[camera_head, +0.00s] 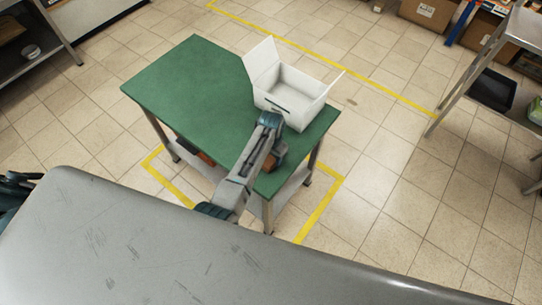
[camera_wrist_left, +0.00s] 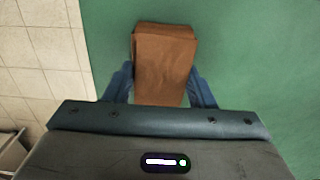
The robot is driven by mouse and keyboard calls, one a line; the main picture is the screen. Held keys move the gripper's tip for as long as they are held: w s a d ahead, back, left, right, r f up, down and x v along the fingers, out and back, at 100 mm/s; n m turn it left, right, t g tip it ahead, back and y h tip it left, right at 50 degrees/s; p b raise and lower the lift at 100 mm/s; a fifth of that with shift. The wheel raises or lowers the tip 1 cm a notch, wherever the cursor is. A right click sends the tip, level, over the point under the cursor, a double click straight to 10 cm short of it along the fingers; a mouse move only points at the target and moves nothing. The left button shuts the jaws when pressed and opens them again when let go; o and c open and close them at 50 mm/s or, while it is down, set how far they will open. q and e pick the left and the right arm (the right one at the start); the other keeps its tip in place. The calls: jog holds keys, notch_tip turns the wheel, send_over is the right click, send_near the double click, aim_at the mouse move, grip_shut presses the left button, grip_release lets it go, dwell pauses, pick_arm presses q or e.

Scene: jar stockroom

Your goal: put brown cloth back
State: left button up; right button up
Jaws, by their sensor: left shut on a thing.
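My left gripper (camera_head: 274,150) is over the near right part of the green table (camera_head: 190,85). In the left wrist view the blue fingers of the left gripper (camera_wrist_left: 162,78) are shut on the folded brown cloth (camera_wrist_left: 164,50), one on each side of it. In the head view only a small brown patch of the cloth (camera_head: 269,163) shows beside the gripper, and my arm hides the rest. The green tabletop shows behind the cloth in the wrist view; I cannot tell whether the cloth touches it. My right gripper is not in view.
A white open box (camera_head: 312,88) with raised flaps stands at the table's right end, just beyond my gripper. The table's left part is clear. A lower shelf (camera_head: 290,190) holds items. Metal shelving (camera_head: 478,75) stands at right, with more at upper left (camera_head: 60,32).

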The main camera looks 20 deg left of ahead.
aim_at(271, 157)
pick_arm(q)
jog(key=shift+f, duration=0.15)
jog(key=o, duration=0.9)
jog(key=shift+o, duration=0.6)
jog(key=shift+r, duration=0.3)
notch_tip(271, 157, up, 12)
jog(key=b, duration=0.1)
jog(key=shift+b, duration=0.4)
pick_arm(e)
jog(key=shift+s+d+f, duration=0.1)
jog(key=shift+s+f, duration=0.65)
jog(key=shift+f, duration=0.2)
pick_arm(q)
jog(key=shift+f, duration=0.15)
